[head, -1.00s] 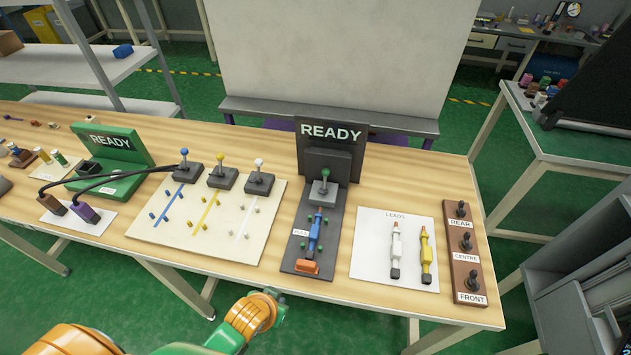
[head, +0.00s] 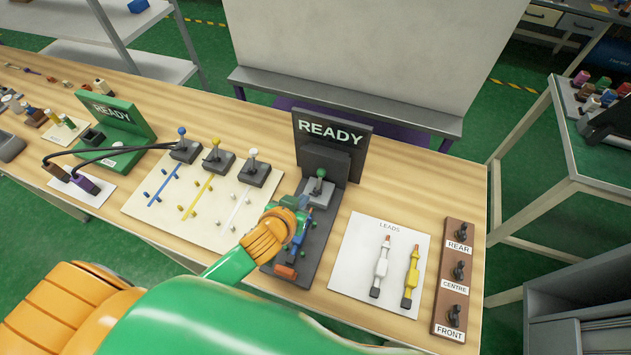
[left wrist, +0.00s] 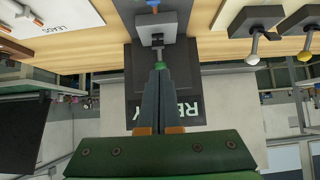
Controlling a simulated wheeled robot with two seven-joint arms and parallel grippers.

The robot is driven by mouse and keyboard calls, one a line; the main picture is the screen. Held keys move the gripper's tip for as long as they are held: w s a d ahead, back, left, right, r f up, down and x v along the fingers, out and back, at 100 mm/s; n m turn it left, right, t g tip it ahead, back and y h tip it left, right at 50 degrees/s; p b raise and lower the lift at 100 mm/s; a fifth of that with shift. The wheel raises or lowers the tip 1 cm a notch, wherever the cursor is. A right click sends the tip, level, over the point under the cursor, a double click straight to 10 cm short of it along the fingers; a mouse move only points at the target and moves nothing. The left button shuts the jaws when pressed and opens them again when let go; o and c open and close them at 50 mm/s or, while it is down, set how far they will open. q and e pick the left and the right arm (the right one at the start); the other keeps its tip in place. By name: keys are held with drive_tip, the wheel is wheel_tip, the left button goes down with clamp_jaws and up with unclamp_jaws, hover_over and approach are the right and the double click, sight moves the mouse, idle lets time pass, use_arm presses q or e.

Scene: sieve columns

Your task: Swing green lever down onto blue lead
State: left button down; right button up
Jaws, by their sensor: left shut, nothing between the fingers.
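The green-knobbed lever (head: 320,174) stands upright on a grey block at the back of the dark fixture, below the READY sign. The blue lead (head: 312,220) lies along the fixture in front of it, partly hidden by my left gripper (head: 306,200). In the left wrist view the green knob (left wrist: 160,66) shows right at the tips of my left gripper (left wrist: 160,74), whose fingers are together with nothing held. I cannot tell whether they touch the knob. The end of the blue lead (left wrist: 153,8) shows at the top edge there. My right gripper is out of view.
A pale board with blue, yellow and white levers (head: 253,172) stands left of the fixture. On its right are a white LEADS sheet (head: 350,270) with white and yellow leads, and a brown switch strip (head: 447,300). The READY sign (head: 330,132) rises behind the lever.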

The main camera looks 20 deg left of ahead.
use_arm(q)
drive_tip(key=b, duration=0.1)
approach(318, 185)
drive_tip(key=x, duration=0.4)
drive_tip(key=shift+w+a+f, duration=0.15)
drive_tip(key=shift+w+f, duration=0.05)
drive_tip(key=shift+f, duration=0.1)
use_arm(e)
drive_tip(key=shift+s+a+f, duration=0.1)
drive_tip(key=shift+s+f, duration=0.2)
drive_tip(key=shift+f, duration=0.25)
